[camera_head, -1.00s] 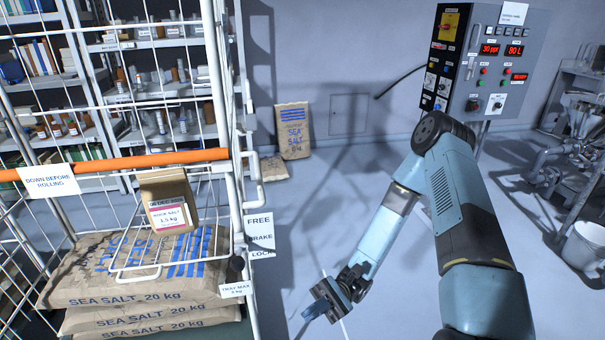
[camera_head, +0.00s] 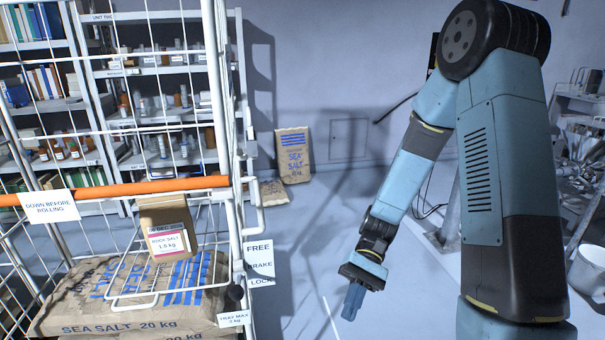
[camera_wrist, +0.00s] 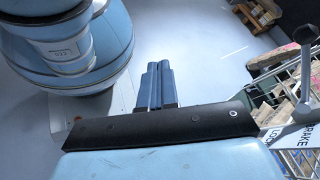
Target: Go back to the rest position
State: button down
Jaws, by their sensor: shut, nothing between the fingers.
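My gripper (camera_head: 354,300) hangs at the end of my blue arm, right of the white wire cart (camera_head: 235,160), pointing down over bare floor. In the wrist view its two blue fingers (camera_wrist: 155,85) lie together, shut, with nothing between them. My arm is folded, with its elbow high at the upper right of the head view. No thing touches the gripper.
The cart has an orange bar (camera_head: 130,190), a rock salt bag (camera_head: 166,228) on its wire tray, and sea salt sacks (camera_head: 120,290) below. Shelves (camera_head: 160,80) stand behind. A sack (camera_head: 293,155) leans on the wall. A white bucket (camera_head: 588,270) is at right.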

jog(key=s+d+r+t+h, duration=0.1)
jog(key=d+r+t, duration=0.3)
jog(key=r, duration=0.5)
jog(key=s+d+r+t+h, duration=0.1)
jog(key=d+r+t+h, duration=0.2)
jog(key=r+t, duration=0.4)
jog(key=s+d+r+t+h, duration=0.1)
jog(key=d+r+t+h, duration=0.1)
jog(key=d+r+t, duration=0.4)
notch_tip(320, 180, up, 5)
jog(key=shift+f, duration=0.1)
